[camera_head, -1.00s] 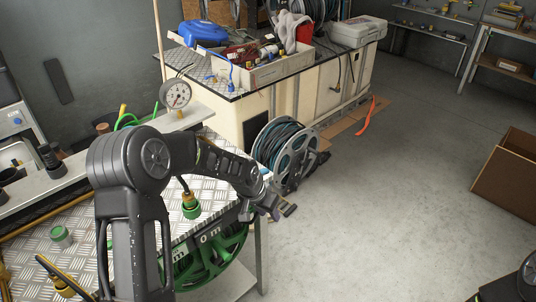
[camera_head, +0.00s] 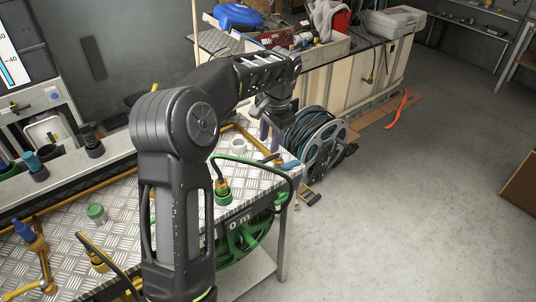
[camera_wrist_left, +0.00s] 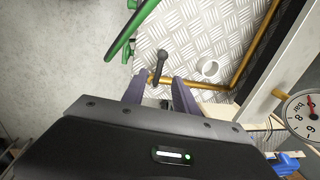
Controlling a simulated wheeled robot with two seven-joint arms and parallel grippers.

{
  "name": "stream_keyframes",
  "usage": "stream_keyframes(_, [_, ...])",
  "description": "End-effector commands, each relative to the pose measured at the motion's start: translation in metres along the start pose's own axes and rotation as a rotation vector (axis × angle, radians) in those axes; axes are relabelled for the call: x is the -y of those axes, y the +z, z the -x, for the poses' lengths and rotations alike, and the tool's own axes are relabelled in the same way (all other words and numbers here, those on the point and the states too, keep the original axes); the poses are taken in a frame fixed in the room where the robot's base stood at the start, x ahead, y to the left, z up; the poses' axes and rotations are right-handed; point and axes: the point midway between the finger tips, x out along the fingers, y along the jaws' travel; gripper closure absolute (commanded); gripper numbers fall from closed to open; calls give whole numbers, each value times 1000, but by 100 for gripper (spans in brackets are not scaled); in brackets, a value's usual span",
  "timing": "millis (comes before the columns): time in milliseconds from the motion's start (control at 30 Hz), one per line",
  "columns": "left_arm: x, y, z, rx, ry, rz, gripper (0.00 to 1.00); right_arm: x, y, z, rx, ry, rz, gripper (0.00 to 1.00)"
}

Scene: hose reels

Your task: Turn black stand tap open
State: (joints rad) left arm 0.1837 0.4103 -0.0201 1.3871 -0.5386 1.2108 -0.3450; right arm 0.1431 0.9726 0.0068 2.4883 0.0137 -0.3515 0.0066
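A tap with a black lever handle (camera_wrist_left: 160,62) sits on a brass-yellow pipe (camera_wrist_left: 240,82) above the tread-plate table in the left wrist view. My left gripper (camera_wrist_left: 160,90) has its two dark purple fingers apart, one on each side of the line of the handle, with nothing visibly held. Whether the fingers touch the tap cannot be told. In the head view my left gripper (camera_head: 270,133) points down over the far right corner of the table, near the yellow pipe (camera_head: 240,128); the tap itself is hard to make out there. My right gripper is not in view.
A green hose (camera_wrist_left: 130,32) curves close by; a pressure gauge (camera_wrist_left: 301,106) is to the right. A green hose reel (camera_head: 240,243) hangs below the table, and a grey reel (camera_head: 318,145) stands beyond it.

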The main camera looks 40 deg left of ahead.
Motion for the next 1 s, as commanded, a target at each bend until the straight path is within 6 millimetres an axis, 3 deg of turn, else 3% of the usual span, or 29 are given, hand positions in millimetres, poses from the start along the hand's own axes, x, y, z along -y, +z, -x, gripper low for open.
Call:
stream_keyframes(467, [1, 2, -6, 9, 0, -1, 65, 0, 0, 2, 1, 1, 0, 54])
stream_keyframes(1000, [1, 3, -74, 8, 0, -1, 65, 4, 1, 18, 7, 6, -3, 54])
